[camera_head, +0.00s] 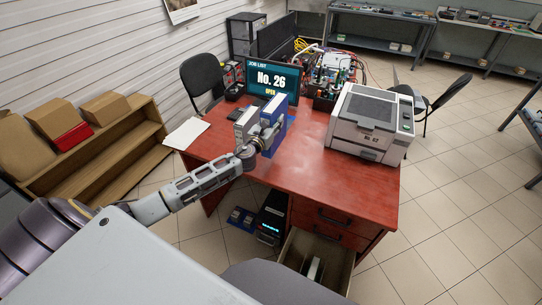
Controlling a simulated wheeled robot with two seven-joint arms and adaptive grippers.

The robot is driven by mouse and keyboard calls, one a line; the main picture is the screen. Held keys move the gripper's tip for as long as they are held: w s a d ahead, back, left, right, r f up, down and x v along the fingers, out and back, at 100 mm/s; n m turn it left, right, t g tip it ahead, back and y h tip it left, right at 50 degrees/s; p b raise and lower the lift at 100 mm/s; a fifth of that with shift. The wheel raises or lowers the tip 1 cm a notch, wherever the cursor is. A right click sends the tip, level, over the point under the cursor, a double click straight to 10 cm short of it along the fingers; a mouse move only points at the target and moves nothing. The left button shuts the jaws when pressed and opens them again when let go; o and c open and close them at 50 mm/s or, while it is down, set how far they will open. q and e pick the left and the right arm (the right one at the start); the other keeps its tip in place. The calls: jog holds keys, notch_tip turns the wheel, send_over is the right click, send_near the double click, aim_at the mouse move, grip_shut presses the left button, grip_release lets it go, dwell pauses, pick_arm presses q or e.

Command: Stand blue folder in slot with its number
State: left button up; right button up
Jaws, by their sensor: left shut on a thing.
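My left gripper (265,138) is over the left part of the red desk (325,165), shut on a blue folder (279,122). The folder stands roughly upright, partly hidden by the gripper; its number cannot be read. A grey-white upright piece with a blue edge (244,124) is just left of the gripper; I cannot tell whether it is a separate folder. A monitor (272,78) behind reads "JOB LIST No. 26 OPEN". No numbered slot can be made out. My right gripper is not in view.
A printer (370,122) stands at the desk's right. Paper (187,133) lies at the left edge. A crate of cables and parts (325,92) is behind. An open drawer (318,262) juts out below, near a computer tower (271,217). The desk's front middle is clear.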

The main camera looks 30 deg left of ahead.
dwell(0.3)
pick_arm(q)
notch_tip(320, 180, down, 5)
jog(key=shift+b, duration=0.9)
jog(key=shift+f, duration=0.55)
